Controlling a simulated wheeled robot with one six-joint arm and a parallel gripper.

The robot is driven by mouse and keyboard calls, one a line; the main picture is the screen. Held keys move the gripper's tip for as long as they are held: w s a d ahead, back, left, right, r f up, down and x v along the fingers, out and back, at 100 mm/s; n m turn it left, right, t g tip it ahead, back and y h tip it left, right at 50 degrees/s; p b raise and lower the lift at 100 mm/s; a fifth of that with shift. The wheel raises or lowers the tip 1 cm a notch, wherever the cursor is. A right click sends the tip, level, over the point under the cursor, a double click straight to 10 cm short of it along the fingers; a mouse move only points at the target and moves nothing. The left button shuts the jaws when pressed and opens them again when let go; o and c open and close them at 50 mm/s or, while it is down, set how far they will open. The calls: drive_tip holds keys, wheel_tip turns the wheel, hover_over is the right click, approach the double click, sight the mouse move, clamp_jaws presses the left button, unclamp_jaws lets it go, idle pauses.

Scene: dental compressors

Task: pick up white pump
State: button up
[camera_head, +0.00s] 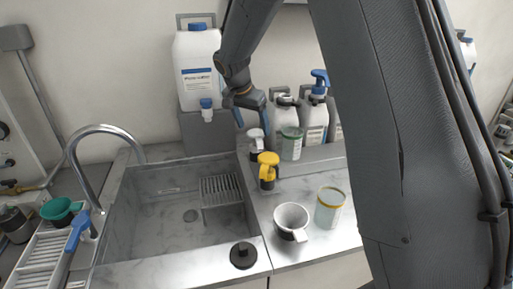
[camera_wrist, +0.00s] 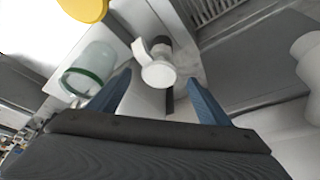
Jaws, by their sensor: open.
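The white pump (camera_head: 256,138), a small dispenser with a white head and side spout on a dark body, stands upright on the counter right of the sink. In the wrist view the white pump (camera_wrist: 158,72) is seen from above, just beyond the gap between my fingertips. My gripper (camera_head: 251,112) is above and slightly behind it in the head view. My gripper (camera_wrist: 162,90) is open, its blue fingers apart and empty, with no contact visible. The pump's lower body is partly hidden by the yellow pump (camera_head: 268,168).
A green-rimmed beaker (camera_head: 291,146) stands close to the white pump's right; the yellow pump is in front. White bottles (camera_head: 314,122) stand behind. A large white jug (camera_head: 198,72) is at the back left. The sink (camera_head: 165,225) lies left; a white cup (camera_head: 291,219) and yellow-rimmed beaker (camera_head: 329,211) stand in front.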

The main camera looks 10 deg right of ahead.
sight(253, 149)
drive_tip(key=shift+p+x, duration=0.3)
drive_tip(key=shift+x, duration=1.05)
drive_tip(key=shift+c, duration=0.2)
drive_tip(key=c, duration=1.4)
drive_tip(key=shift+r, duration=0.1)
drive_tip(key=shift+c, duration=0.2)
